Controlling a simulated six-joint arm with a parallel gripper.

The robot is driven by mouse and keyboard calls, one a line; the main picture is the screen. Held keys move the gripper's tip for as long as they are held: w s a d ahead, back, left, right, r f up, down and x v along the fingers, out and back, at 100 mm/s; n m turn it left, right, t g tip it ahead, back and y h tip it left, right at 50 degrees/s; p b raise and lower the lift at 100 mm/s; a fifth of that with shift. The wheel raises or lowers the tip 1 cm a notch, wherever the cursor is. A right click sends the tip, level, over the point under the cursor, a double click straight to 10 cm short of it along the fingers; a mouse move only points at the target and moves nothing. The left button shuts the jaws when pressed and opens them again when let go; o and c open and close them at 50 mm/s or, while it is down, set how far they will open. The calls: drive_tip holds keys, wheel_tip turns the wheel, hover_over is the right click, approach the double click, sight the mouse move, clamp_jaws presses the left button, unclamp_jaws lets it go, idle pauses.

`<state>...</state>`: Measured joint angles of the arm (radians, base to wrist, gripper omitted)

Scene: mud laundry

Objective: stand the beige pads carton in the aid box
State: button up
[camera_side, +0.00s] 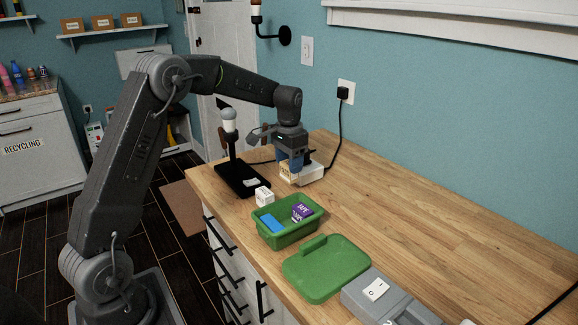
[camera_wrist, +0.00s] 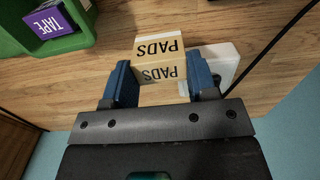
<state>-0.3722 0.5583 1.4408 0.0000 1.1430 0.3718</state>
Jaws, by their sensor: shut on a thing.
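The beige pads carton (camera_wrist: 160,48) sits between the blue fingers of my gripper (camera_wrist: 162,82) in the wrist view, its PADS lettering upside down there. In the side view my gripper (camera_side: 291,163) points down at the far part of the worktop, shut on the carton (camera_side: 286,171), which is mostly hidden. Whether the carton touches the wood is unclear. The green aid box (camera_side: 288,241) stands open, nearer the camera than my gripper. It holds a blue pack (camera_side: 272,223) and a purple tape carton (camera_side: 302,212); the tape carton also shows in the wrist view (camera_wrist: 48,22).
A small white carton (camera_side: 265,196) stands between the aid box and a black-based stand (camera_side: 238,180). A white block (camera_side: 310,174) with a black cord lies beside my gripper. A green lid (camera_side: 326,270) and grey case (camera_side: 385,298) lie nearer.

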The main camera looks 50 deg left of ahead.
drive_tip(key=shift+r, duration=0.1)
drive_tip(key=shift+s+d+r, duration=0.1)
drive_tip(key=shift+d+r, duration=0.05)
drive_tip(key=shift+d, duration=0.05)
drive_tip(key=s+d+r, duration=0.6)
drive_tip(key=s+d, duration=0.3)
drive_tip(key=d, duration=0.2)
drive_tip(key=shift+d+f, duration=0.15)
drive_tip(key=shift+f, duration=0.95)
drive_tip(key=shift+d+f, duration=0.15)
drive_tip(key=shift+f, duration=0.9)
drive_tip(key=shift+f, duration=0.4)
drive_tip(key=shift+f, duration=0.35)
drive_tip(key=shift+f, duration=0.7)
drive_tip(key=shift+f, duration=1)
